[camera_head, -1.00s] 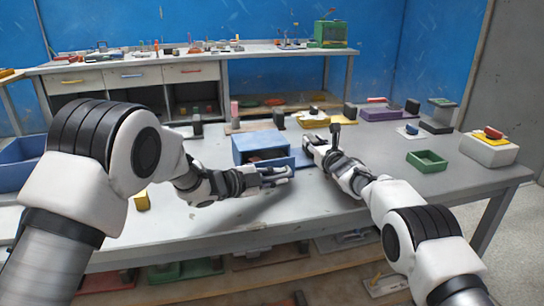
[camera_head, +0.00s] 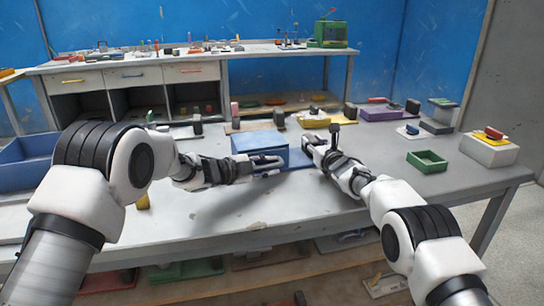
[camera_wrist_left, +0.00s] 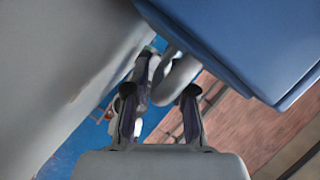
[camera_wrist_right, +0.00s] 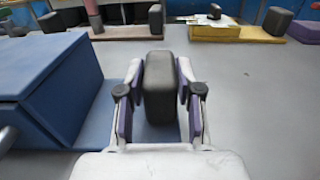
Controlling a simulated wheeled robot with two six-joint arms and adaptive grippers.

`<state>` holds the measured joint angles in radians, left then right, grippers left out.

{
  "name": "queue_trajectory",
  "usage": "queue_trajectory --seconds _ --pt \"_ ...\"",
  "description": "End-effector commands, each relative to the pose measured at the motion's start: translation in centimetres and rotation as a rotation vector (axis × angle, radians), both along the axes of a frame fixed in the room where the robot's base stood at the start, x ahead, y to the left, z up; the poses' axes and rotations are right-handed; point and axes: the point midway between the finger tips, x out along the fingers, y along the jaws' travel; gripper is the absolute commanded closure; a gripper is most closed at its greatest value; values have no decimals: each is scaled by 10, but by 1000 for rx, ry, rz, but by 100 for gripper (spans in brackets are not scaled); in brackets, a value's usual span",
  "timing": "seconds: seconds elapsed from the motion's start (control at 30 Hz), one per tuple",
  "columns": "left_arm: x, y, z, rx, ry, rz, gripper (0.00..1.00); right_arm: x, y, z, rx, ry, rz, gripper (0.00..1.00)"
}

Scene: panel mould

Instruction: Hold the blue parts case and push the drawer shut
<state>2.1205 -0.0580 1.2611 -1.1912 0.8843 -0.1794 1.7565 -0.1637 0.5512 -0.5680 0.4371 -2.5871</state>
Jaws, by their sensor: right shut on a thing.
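The blue parts case (camera_head: 258,143) stands on the grey bench on a flat blue base. Its drawer front looks in line or nearly in line with the body; any small gap is hidden. My left gripper (camera_head: 272,168) is at the case's front, fingers apart. In the left wrist view its fingers (camera_wrist_left: 158,95) are below the case front (camera_wrist_left: 245,40), beside a grey rounded handle (camera_wrist_left: 178,78). I cannot tell if they touch it. My right gripper (camera_head: 318,142) is right of the case. In the right wrist view it is shut on a black upright block (camera_wrist_right: 160,88) on the blue base (camera_wrist_right: 95,125).
A yellow fixture (camera_head: 314,121) and a purple one (camera_head: 380,114) stand behind my right gripper. A blue bin (camera_head: 25,165) is at the far left.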

Motion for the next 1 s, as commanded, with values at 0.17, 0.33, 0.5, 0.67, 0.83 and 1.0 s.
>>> queue_trajectory --seconds 0.17,0.33,0.5,0.67,0.83,1.0 --pt "-19 24 8 -2 0 4 75 0 -1 0 0 1 -2 100" --pt "-47 58 18 -4 1 5 75 0 -1 0 1 1 -2 100" --pt "-68 81 25 -4 0 4 75 0 -2 0 1 1 -2 100" --pt "-74 87 26 -1 -1 1 75 0 -2 0 1 1 -2 100" --pt "-74 87 26 0 0 1 75 0 -2 0 1 1 -2 100" --pt "-73 87 26 0 0 1 75 0 -2 0 1 1 -2 100"
